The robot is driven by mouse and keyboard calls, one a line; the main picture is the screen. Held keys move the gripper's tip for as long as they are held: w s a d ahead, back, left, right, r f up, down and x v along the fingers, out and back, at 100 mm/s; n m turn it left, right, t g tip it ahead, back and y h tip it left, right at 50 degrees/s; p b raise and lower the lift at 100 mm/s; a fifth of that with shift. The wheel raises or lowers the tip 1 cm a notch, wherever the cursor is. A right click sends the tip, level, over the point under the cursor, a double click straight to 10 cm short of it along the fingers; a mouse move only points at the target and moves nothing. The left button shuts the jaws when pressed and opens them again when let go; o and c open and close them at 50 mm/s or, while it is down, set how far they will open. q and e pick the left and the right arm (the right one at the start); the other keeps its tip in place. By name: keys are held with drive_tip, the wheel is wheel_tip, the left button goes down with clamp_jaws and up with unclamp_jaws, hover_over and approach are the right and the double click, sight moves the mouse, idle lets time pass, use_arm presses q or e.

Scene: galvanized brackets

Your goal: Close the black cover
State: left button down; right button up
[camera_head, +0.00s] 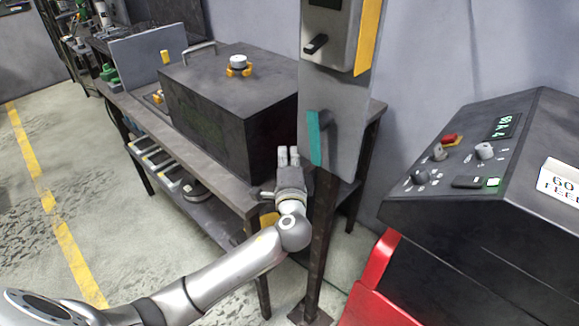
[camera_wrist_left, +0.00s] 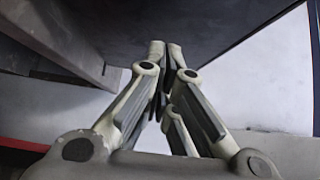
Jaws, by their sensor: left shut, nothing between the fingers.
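A large black box-shaped cover (camera_head: 235,100) sits on the dark workbench, with a yellow-and-white knob on its top. Whether it is open or shut I cannot tell. My left gripper (camera_head: 289,155) is shut and empty, with its fingers pointing up beside the cover's right-hand front corner. In the left wrist view, the shut fingertips (camera_wrist_left: 166,48) point at a dark flat face that fills the top of the picture; contact cannot be made out. My right gripper is not in view.
The workbench (camera_head: 207,169) has a lower shelf with trays (camera_head: 160,160). A grey switch panel on a post (camera_head: 338,115) stands just right of my left gripper. A dark control console (camera_head: 480,200) with a red base stands at the right. The floor at the left is clear.

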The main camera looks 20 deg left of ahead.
sight(277, 137)
use_arm(q)
drive_tip(key=a, duration=0.1)
drive_tip(key=w+a, duration=0.1)
drive_tip(key=a, duration=0.1)
drive_tip(key=shift+a+p, duration=0.3)
drive_tip(key=shift+p, duration=0.05)
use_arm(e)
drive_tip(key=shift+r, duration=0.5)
